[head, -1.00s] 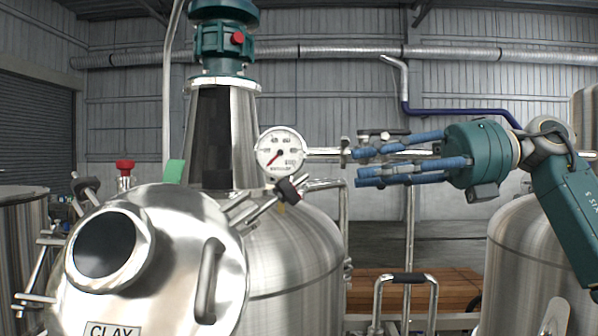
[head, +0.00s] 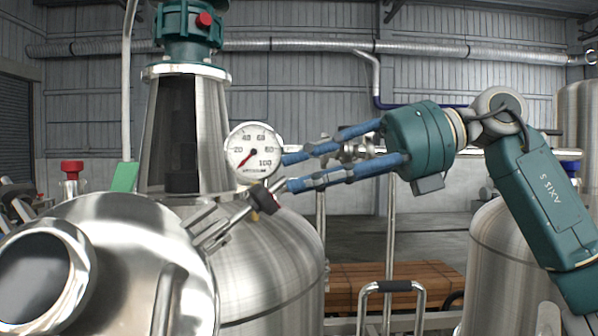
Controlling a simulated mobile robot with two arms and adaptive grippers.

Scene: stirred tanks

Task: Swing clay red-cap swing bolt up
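The clay tank's round steel lid (head: 130,235) is at lower left; its label is out of view. A swing bolt (head: 235,217) lies slanted at the lid's right edge, its dark-capped end (head: 265,199) pointing up and right. The cap looks mostly black with a small reddish patch. My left gripper is not in view.
A pressure gauge (head: 253,152) shows close to the fingertips. A red cap on a steel stem (head: 72,168) stands behind the lid at left. The agitator column (head: 187,130) rises behind the lid. Another tank (head: 500,265) stands at right, a handrail (head: 391,287) between.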

